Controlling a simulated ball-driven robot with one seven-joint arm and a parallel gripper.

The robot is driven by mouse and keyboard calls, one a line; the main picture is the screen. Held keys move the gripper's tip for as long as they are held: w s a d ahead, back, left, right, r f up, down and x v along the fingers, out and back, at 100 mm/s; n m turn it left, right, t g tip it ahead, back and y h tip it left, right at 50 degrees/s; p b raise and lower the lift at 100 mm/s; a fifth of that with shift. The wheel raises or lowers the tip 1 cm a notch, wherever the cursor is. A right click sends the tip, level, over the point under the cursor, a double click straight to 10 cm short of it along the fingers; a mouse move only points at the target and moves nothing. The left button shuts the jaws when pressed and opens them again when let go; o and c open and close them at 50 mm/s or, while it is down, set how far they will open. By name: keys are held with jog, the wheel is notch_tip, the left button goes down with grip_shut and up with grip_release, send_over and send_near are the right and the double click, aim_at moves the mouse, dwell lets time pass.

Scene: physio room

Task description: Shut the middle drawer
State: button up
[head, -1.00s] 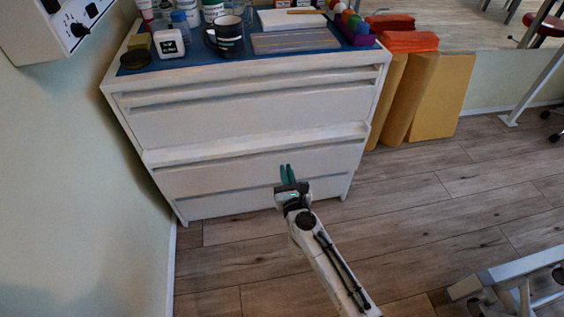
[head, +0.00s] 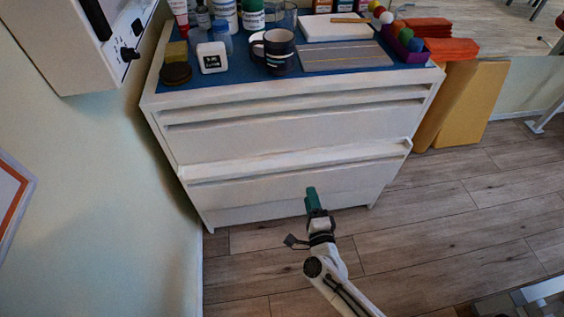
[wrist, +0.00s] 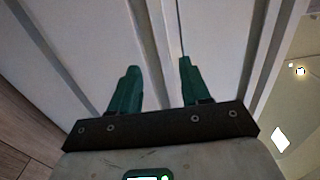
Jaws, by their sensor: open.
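The white drawer cabinet (head: 300,130) stands against the wall. Its middle drawer (head: 300,165) sticks out a little, with its top edge showing as a ledge across the front. The drawers above and below look flush. My gripper (head: 312,190) is in front of the lower part of the cabinet, below that ledge, with its green fingers pointing at the front. In the wrist view my gripper (wrist: 157,68) is open and empty, its two fingers apart before the white fronts (wrist: 95,40). Whether the fingertips touch the cabinet I cannot tell.
A mug (head: 277,52), jars, a white box (head: 212,57) and a grey board (head: 345,57) stand on the blue cabinet top. Yellow pads (head: 465,100) lean at the right side. A wall unit (head: 105,50) juts out at upper left.

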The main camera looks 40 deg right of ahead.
aim_at(302, 168)
jog(key=b+x, duration=0.2)
jog(key=x, duration=0.9)
jog(key=shift+s+a, duration=0.1)
grip_shut()
jog(key=shift+f, duration=0.1)
